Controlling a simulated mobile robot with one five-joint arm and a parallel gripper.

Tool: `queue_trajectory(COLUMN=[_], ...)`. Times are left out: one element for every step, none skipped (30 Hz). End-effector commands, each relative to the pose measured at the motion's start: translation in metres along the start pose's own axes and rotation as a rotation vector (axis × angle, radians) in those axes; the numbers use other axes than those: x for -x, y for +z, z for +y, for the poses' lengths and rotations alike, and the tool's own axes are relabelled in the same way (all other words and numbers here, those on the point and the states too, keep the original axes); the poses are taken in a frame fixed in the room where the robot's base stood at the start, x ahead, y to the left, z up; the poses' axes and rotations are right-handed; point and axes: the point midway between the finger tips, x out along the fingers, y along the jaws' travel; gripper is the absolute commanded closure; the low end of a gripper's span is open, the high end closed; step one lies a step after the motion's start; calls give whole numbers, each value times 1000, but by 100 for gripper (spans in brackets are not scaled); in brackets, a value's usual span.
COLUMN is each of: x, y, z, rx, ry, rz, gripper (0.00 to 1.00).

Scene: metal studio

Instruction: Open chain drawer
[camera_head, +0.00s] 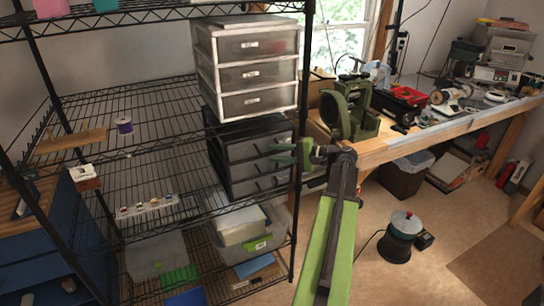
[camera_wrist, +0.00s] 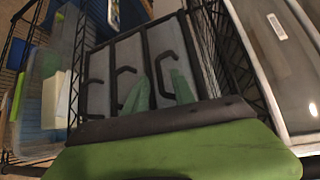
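A black-framed unit with three grey drawers (camera_head: 255,150) stands on the middle wire shelf, all drawers closed. A white-framed unit with three drawers (camera_head: 253,72) stands above it, also closed, with small labels too small to read. I cannot tell which drawer is the chain drawer. My gripper (camera_head: 275,154), with green fingers, is in front of the black unit. In the wrist view the picture is turned; the black drawers (camera_wrist: 98,68) show dark handles (camera_wrist: 163,62), and my fingers (camera_wrist: 160,92) are apart, with nothing seen held between them. Contact with a handle cannot be told.
The black wire shelving (camera_head: 300,200) has a post just right of the drawers. A workbench (camera_head: 440,138) with a green machine (camera_head: 348,108) stands to the right. A clear bin (camera_head: 240,228) sits on the shelf below. A red-topped pot (camera_head: 403,235) stands on the floor.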

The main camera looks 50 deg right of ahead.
Motion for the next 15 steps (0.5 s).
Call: queue_trajectory(x=[-7,-10,-13,-14,-16,-17,-17,-17,-17,-17,-17,-17,-17,-17,-17], y=[0,0,0,0,0,0,0,0,0,0,0,0,0,0,0], z=[1,1,1,0,0,0,0,0,0,0,0,0,0,0,0], rx=[0,0,0,0,0,0,0,0,0,0,0,0,0,0,0], ry=[0,0,0,0,0,0,0,0,0,0,0,0,0,0,0], rz=[-2,-2,-1,-1,-1,0,0,0,0,0,0,0,0,-1,-1], gripper=[69,69,69,69,69,69,69,69,69,69,69,69,69,73,78])
